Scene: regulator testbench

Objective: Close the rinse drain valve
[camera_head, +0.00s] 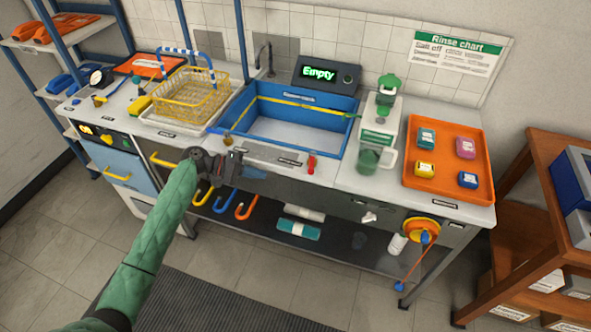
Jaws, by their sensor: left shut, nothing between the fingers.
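The blue rinse sink (300,150) is set into the counter, with a yellow strip along its inner wall. A small red handle (311,163) stands at the counter's front edge, right of the sink's front middle. I cannot tell from labels which one is the drain valve. My left gripper (262,173) is shut and empty in front of the sink's left front edge, apart from the red handle and to its left. My right gripper is out of view.
A display (327,74) behind the sink reads "Empty". A yellow wire basket (190,97) stands left of the sink. A green and white dispenser (376,135) and an orange tray (447,192) are at the right. Hooks (245,206) hang under the counter.

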